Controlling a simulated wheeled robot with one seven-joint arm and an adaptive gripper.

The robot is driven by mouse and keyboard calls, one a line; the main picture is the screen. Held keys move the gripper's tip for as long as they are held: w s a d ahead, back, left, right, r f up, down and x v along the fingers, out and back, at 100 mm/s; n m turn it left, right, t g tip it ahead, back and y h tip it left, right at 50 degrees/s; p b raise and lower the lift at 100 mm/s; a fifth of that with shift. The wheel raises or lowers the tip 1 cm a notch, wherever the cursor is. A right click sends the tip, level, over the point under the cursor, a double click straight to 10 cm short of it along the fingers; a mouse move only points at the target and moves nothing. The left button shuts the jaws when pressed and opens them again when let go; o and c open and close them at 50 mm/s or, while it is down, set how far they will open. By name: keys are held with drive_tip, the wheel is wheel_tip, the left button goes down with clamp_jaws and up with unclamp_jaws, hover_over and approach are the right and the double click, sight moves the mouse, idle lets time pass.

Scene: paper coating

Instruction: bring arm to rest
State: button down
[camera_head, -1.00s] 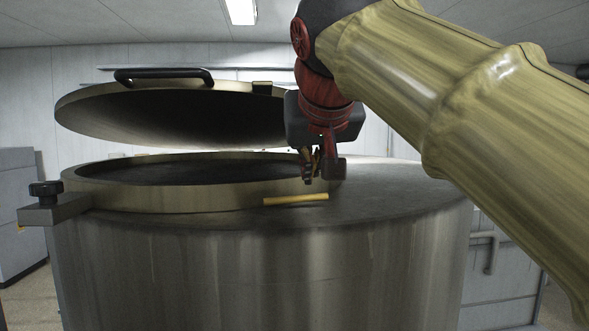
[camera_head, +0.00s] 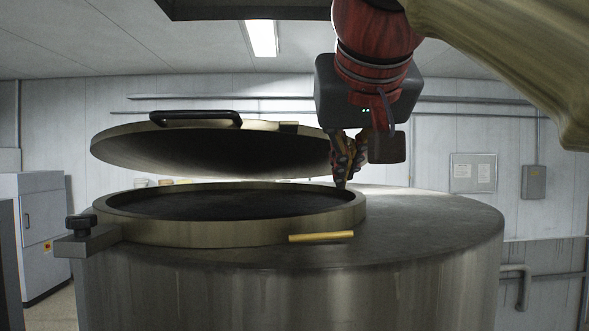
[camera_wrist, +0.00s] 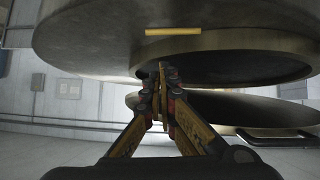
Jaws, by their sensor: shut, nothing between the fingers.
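My gripper (camera_head: 341,186) hangs from the red wrist above the right rim of the tank opening in the head view. Its yellow and dark fingers point down and are closed together with nothing between them. In the wrist view the fingertips (camera_wrist: 161,72) meet near the tank opening's rim. Whether they touch the rim is hard to tell, but they look a little above it. My arm reaches in from the upper right of the head view.
A large metal tank (camera_head: 430,225) has a round open hatch (camera_head: 225,203) with its lid (camera_head: 200,150) raised above. A yellow stick (camera_head: 321,237) lies on the tank top; it also shows in the wrist view (camera_wrist: 173,31). A clamp knob (camera_head: 81,226) is at left.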

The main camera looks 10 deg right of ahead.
drive_tip(key=s+d+f+g+y, duration=0.15)
drive_tip(key=s+f, duration=0.35)
drive_tip(key=f, duration=1.3)
drive_tip(key=s+d+f+g, duration=0.2)
drive_tip(key=s+d+f, duration=0.15)
drive_tip(key=f, duration=1.35)
drive_tip(key=s+d+f+g, duration=0.2)
drive_tip(key=s+f, duration=0.3)
drive_tip(key=f, duration=1.3)
wheel_tip(320, 180, down, 21)
drive_tip(key=b, duration=2.1)
drive_tip(key=shift+s, duration=0.2)
drive_tip(key=c, duration=2.5)
unclamp_jaws()
